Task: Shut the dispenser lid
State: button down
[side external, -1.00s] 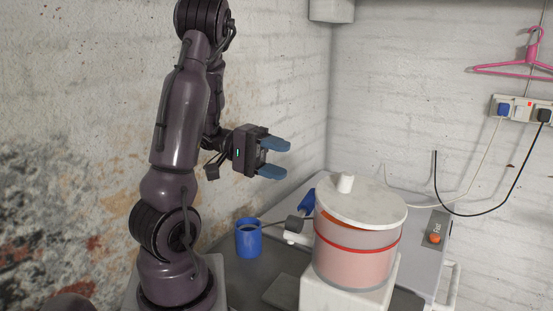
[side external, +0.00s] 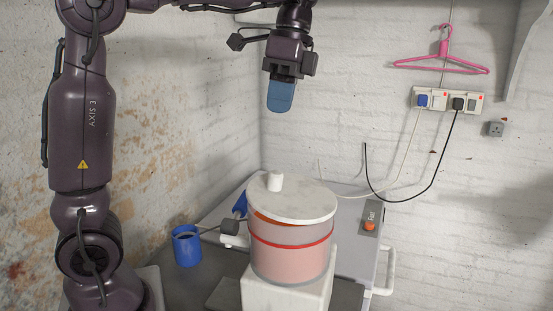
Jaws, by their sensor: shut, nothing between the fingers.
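The dispenser (side external: 289,262) is a clear round tub with pink contents and a red band, on a white base. Its white round lid (side external: 305,203) with a short knob (side external: 275,181) lies over the top, slightly tilted. An orange-red strip shows under the lid's left front edge, so the lid looks not fully seated there. My gripper (side external: 280,108) is shut and empty, blue fingers pointing down. It is above the lid in the picture, clearly apart from it.
A blue cup (side external: 187,246) stands left of the dispenser. A grey machine with an orange button (side external: 370,226) is behind it to the right. A power strip (side external: 447,101) with cables and a pink hanger (side external: 441,57) are on the brick wall. The air around the lid is clear.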

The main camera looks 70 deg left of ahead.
aim_at(276, 171)
notch_tip(276, 171, down, 10)
jog(key=shift+s+d+f+m+t+y, duration=0.15)
jog(key=shift+m+t+y, duration=0.1)
jog(key=shift+y, duration=0.25)
jog(key=shift+a+f+m+t+y, duration=0.15)
jog(key=shift+t+y, duration=0.1)
jog(key=shift+y, duration=0.25)
jog(key=shift+d, duration=0.1)
